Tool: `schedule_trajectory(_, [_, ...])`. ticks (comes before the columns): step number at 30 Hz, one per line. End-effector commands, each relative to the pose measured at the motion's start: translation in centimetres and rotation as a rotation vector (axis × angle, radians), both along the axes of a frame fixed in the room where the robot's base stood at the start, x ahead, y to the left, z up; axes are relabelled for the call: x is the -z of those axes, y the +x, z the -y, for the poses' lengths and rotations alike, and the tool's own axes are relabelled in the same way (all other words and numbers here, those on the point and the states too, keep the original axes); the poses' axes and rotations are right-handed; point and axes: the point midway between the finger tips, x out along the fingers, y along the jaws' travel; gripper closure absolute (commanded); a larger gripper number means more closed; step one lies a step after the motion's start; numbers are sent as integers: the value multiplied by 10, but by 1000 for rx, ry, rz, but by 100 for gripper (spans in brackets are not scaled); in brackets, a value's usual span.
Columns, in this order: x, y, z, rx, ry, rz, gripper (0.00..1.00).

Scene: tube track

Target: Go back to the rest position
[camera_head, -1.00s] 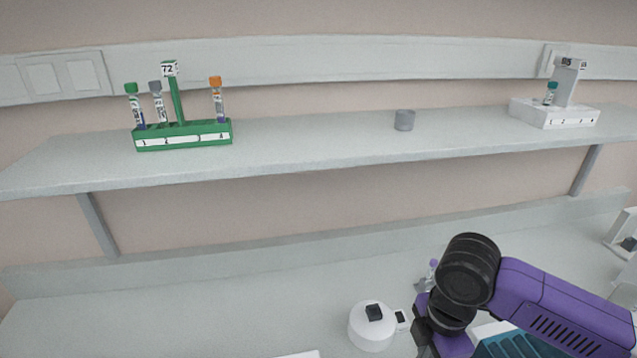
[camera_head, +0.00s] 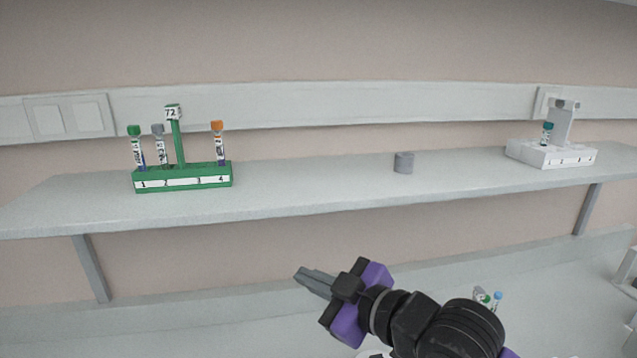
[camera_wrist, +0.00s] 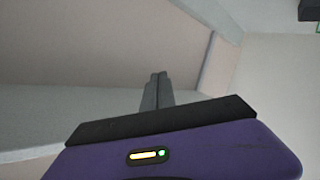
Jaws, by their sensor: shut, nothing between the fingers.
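My gripper (camera_head: 306,279) is raised in front of the wall below the shelf in the head view, with its fingers pointing up and left. The fingers lie together and hold nothing. In the wrist view the closed fingers (camera_wrist: 157,90) stick out beyond the purple gripper body, with only wall and grey surfaces around them. The gripper is apart from everything in view.
A shelf (camera_head: 300,183) runs above my gripper. On it stand a green rack (camera_head: 183,179) with several capped tubes, a small grey cylinder (camera_head: 403,163) and a white rack (camera_head: 552,154) with a teal-capped tube. Small tubes (camera_head: 488,297) show on the bench behind my arm.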

Motion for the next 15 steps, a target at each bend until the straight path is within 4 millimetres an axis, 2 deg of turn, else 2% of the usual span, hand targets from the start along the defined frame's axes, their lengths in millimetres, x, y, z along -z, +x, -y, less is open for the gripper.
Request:
schedule_trajectory(1, [-15,-4,-6,21,109,25,100])
schedule_trajectory(3, [-36,-7,-5,58,242,62,100])
schedule_trajectory(7, [-63,-16,10,137,464,115,100])
schedule_trajectory(11, [-71,-28,36,229,652,153,100])
schedule_trajectory(15, [-62,-47,69,340,809,180,100])
